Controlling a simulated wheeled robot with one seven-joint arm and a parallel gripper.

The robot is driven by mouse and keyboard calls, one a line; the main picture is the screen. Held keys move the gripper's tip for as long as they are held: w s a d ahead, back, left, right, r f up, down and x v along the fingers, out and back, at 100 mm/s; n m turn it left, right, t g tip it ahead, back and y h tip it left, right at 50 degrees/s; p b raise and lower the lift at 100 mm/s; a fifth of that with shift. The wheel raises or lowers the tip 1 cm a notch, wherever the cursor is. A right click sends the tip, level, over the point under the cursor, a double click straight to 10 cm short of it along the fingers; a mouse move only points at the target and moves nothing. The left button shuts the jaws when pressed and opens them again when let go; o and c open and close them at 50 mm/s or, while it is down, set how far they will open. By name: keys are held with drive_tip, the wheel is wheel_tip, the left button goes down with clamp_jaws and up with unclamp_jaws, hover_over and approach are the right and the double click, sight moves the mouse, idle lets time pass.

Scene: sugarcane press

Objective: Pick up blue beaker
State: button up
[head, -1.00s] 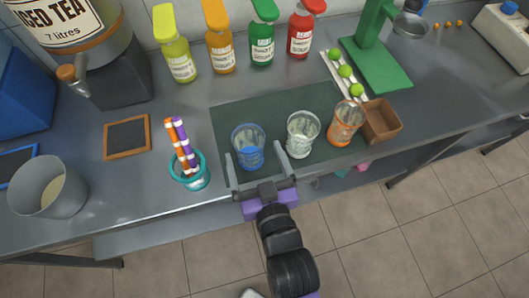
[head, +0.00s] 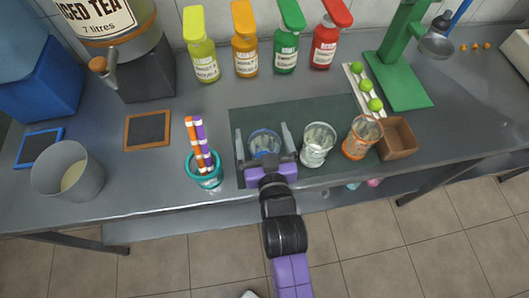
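The blue beaker (head: 264,142) stands upright on the dark green mat (head: 300,108), near the front edge of the counter. My gripper (head: 262,136) is open, with one finger to the left of the blue beaker and one to the right. The fingers appear apart from the beaker walls. The gripper's palm hides the lower front of the beaker. A clear beaker (head: 318,146) stands just right of the right finger, and an orange beaker (head: 362,137) stands beyond it.
A teal cup (head: 207,178) with striped straws stands close left of my gripper. A brown box (head: 397,138) is right of the orange beaker. Several syrup bottles (head: 245,40) line the wall. A grey pot (head: 68,172) stands far left. The mat behind the beakers is clear.

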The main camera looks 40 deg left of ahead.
drive_tip(key=c, duration=1.4)
